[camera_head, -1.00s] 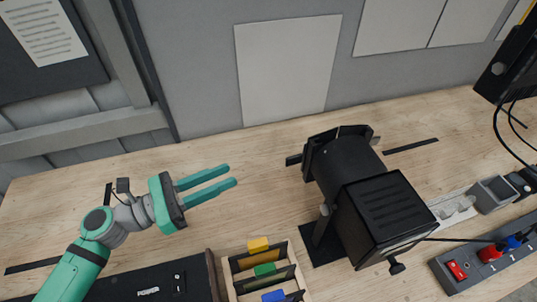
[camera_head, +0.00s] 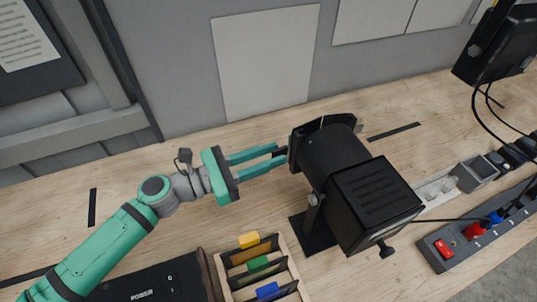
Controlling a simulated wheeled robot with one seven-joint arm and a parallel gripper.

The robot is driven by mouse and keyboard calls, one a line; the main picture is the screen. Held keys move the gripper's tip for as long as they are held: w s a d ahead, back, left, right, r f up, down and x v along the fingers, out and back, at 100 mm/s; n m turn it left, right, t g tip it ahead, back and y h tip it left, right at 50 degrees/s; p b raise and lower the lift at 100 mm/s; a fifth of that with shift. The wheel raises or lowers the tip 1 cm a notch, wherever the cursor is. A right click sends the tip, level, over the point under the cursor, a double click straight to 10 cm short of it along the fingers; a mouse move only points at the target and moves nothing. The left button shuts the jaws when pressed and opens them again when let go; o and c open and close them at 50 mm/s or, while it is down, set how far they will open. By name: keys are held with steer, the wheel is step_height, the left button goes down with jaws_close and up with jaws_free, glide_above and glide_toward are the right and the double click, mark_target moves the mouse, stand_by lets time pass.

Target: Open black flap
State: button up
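A black stage lamp (camera_head: 345,165) stands on the wooden bench, tilted, with its front end toward the wall. Black flaps frame that front end; the upper one (camera_head: 322,128) stands along the rim. A small dark flap or tab (camera_head: 285,153) sticks out at the left of the front. My green gripper (camera_head: 279,156) comes from the left, with its two fingers parted. The fingertips are right at this left tab and seem to lie on either side of it. Contact is too small to tell.
A wooden box (camera_head: 225,272) with yellow, green and blue tabbed cards stands below my gripper. A power strip (camera_head: 440,262) with a red switch lies at right. Another black device (camera_head: 500,45) with cables hangs at upper right. The bench at left is mostly clear.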

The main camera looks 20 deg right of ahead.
steer(key=shift+w+d, duration=0.1)
steer(key=shift+d, duration=0.1)
steer(key=shift+w, duration=0.1)
steer(key=shift+c, duration=0.3)
steer(key=shift+w, duration=0.1)
jaws_close()
steer(key=shift+a, duration=0.1)
steer(key=shift+d, duration=0.2)
stand_by(0.7)
